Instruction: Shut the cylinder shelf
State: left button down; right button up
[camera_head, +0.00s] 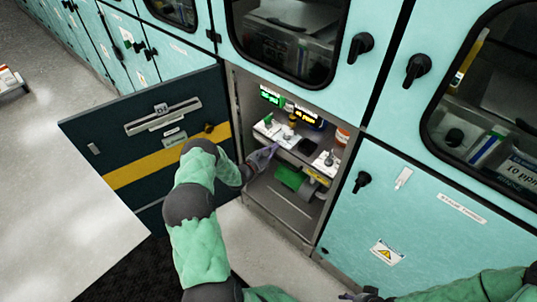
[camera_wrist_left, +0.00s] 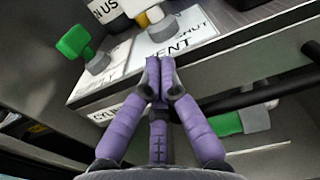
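My left gripper (camera_head: 270,152) is at the left part of this front edge. In the left wrist view its purple fingertips (camera_wrist_left: 160,68) meet, with nothing visible between them; contact with the edge cannot be told. My right gripper (camera_head: 366,294) is a dark shape at the bottom edge, mostly cut off.
A dark door with a yellow stripe (camera_head: 150,171) stands open on the left. A green cylinder (camera_head: 289,177) lies below the shelf, and a black bar (camera_wrist_left: 262,96) runs under the edge. Closed turquoise cabinets (camera_head: 420,225) stand at the right. A pale surface (camera_head: 60,215) fills the lower left.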

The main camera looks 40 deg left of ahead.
pick_arm(q)
jog(key=w, duration=0.2)
jog(key=shift+w+d+b, duration=0.1)
jog(key=shift+w+b, duration=0.25)
jog(key=shift+w+r, duration=0.15)
jog(key=shift+w, duration=0.05)
jog(key=shift+r, duration=0.1)
